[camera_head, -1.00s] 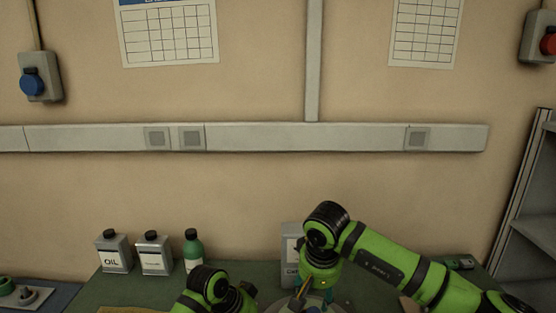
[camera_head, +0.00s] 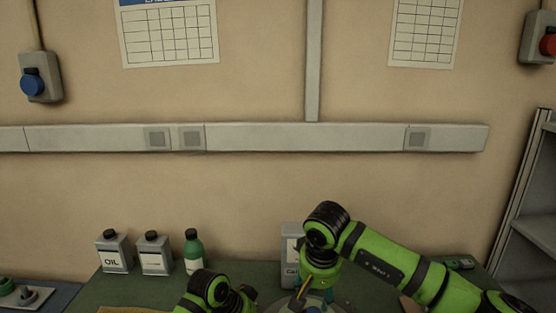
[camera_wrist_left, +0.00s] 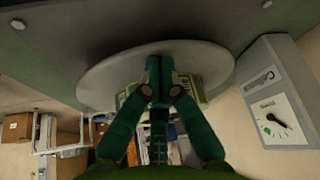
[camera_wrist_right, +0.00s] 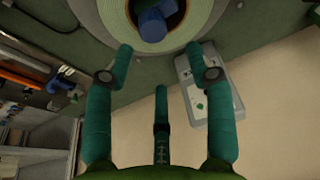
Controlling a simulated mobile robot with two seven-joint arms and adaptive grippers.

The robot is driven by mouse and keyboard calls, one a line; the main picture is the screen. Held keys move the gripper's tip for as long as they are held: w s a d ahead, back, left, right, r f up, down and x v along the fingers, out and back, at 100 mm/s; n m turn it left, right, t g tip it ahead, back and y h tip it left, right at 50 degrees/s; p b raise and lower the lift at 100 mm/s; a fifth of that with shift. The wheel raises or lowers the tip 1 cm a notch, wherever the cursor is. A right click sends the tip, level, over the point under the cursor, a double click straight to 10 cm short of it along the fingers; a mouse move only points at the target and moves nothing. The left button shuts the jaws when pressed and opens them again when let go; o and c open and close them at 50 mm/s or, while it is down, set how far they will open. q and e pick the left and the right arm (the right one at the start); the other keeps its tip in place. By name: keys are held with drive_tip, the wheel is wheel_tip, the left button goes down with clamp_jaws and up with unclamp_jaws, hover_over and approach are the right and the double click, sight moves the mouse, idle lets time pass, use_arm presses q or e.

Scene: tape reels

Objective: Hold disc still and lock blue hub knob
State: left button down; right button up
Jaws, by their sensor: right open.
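The grey disc (camera_wrist_left: 110,75) shows in the left wrist view. My left gripper (camera_wrist_left: 159,70) is shut, its fingertips together in front of the disc's face; I cannot tell whether they touch it. The blue hub knob (camera_wrist_right: 157,22) is at the top of the right wrist view, in a dark hub inside a pale ring of the reel (camera_wrist_right: 120,22). My right gripper (camera_wrist_right: 158,62) is open and empty, its fingertips apart below the knob, near the reel's rim. In the head view the right arm hides most of the reel; the left gripper's fingers are out of sight.
An oil can (camera_head: 114,254), a second can (camera_head: 153,255) and a green bottle (camera_head: 193,253) stand at the bench's back left. A grey box (camera_head: 291,243) stands behind the right gripper. A grey shelf (camera_head: 530,235) is at the right. Bare bench lies around the bottle.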

sight(313, 312)
idle(0.5)
drive_tip(key=shift+s+x, duration=0.2)
drive_tip(key=shift+x, duration=0.65)
drive_tip(key=shift+s+x, duration=0.2)
drive_tip(key=shift+x, duration=0.7)
drive_tip(key=shift+s+x, duration=0.25)
drive_tip(key=shift+x, duration=0.6)
drive_tip(key=shift+f, duration=0.2)
drive_tip(key=n+y, duration=0.1)
drive_tip(key=n, duration=0.6)
drive_tip(key=shift+y, duration=0.3)
drive_tip(key=shift+f, duration=0.4)
drive_tip(key=shift+r, duration=0.15)
